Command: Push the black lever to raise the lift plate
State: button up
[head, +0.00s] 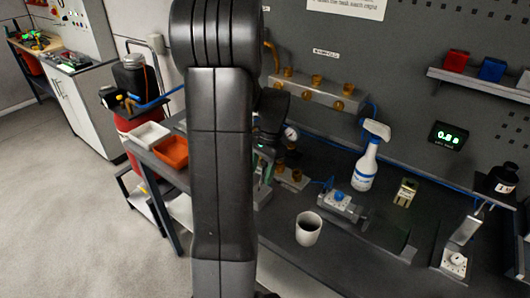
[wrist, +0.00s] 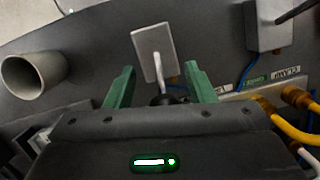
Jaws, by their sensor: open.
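My gripper (wrist: 160,70) shows in the wrist view with its two green fingers apart and nothing clamped between them. A pale rod (wrist: 158,64) with a dark rounded end lies between the fingers, in front of a grey rectangular plate (wrist: 148,42). I cannot tell whether this is the black lever. A dark rod (wrist: 297,9) sticks out from a grey block (wrist: 266,30) at the upper right. I cannot identify the lift plate for certain. In the head view my arm hides most of the gripper and the bench around it.
Brass fittings and yellow hose (wrist: 290,130) lie right of the gripper.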

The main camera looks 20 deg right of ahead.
jog(key=b+v, duration=0.1)
jog(key=v, duration=1.1)
jog(key=shift+d+r, duration=0.15)
jog(key=shift+r, duration=0.2)
jog(key=p+x, duration=0.1)
jog(key=x, duration=1.3)
jog(key=shift+r, duration=0.1)
